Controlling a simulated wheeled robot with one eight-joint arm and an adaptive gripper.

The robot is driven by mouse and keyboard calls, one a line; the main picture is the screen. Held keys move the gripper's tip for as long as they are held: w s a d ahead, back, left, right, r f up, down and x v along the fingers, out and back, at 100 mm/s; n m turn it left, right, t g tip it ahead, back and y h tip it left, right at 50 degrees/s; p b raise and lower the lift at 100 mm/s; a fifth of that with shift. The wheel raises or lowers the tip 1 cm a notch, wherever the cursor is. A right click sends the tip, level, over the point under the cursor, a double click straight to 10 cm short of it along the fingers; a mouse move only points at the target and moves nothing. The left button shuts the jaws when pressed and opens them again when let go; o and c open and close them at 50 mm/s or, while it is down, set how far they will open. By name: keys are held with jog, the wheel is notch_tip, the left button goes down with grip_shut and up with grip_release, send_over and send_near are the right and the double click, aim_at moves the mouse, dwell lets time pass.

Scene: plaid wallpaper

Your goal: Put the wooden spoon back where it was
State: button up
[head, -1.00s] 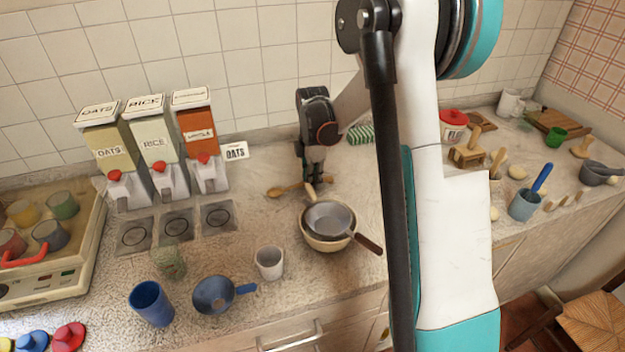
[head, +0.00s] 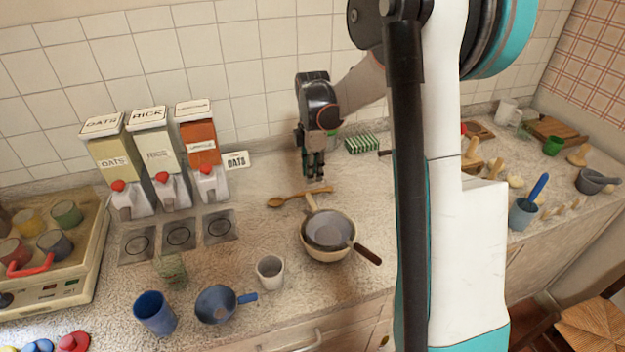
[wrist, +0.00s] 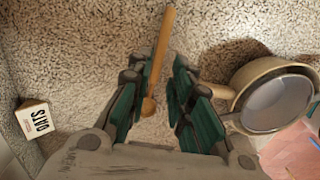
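The wooden spoon (head: 300,197) lies on the counter behind the nested pans, its bowl to the left in the head view. In the wrist view the spoon (wrist: 164,45) runs lengthwise, with its near end beside my left finger. My gripper (head: 315,177) is just behind and above the spoon, pointing down. In the wrist view my gripper (wrist: 160,85) has its teal fingers apart, with bare counter between them; it is open and holds nothing.
A green striped sponge (head: 362,144) is behind right. A white cup (head: 270,270) and blue pan (head: 217,304) are nearer.

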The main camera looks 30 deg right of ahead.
aim_at(312, 190)
jog(key=shift+r+p, duration=0.55)
jog(key=shift+r, duration=2.05)
